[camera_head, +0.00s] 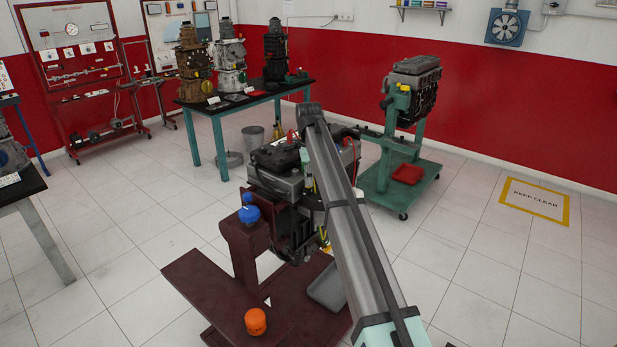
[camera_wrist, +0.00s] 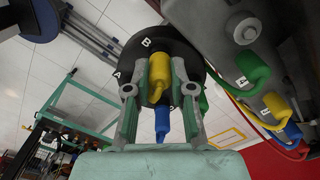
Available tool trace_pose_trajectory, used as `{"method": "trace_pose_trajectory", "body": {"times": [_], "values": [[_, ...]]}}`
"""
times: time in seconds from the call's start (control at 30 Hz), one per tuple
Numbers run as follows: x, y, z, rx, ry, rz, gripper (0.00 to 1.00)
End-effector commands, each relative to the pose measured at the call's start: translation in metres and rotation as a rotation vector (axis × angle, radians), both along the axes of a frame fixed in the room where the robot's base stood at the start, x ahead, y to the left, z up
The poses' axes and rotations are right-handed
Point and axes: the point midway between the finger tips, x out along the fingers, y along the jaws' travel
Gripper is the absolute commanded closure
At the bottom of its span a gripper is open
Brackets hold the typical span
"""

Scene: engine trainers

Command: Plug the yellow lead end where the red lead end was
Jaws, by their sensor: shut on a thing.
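In the wrist view my gripper (camera_wrist: 159,89) is shut on the yellow lead end (camera_wrist: 160,68), with one finger on each side. The yellow lead end is in front of the round black cap (camera_wrist: 136,52), near the letter B; I cannot tell whether it is seated. A blue lead end (camera_wrist: 162,122) is at the cap below it, and a green one (camera_wrist: 203,101) shows partly behind the right finger. The letter A is at the cap's left. My arm hides the gripper there.
In the wrist view green (camera_wrist: 257,76), yellow (camera_wrist: 238,102) and blue (camera_wrist: 291,133) leads curve close to the right finger, beside the engine body (camera_wrist: 225,30). The engine sits on a maroon stand (camera_head: 205,283). Another engine (camera_head: 412,88) stands behind on a green stand (camera_head: 377,185).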

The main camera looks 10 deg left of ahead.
Motion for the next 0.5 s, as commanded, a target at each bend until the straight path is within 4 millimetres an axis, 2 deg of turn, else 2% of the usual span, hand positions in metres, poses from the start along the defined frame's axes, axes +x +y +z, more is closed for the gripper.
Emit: {"method": "trace_pose_trajectory", "body": {"times": [0.33, 0.5], "values": [[0.0001, 0.0, 0.0005, 0.0, 0.0, 0.003, 1.0], [0.0002, 0.0001, 0.0082, 0.0, 0.0, 0.045, 1.0]]}}
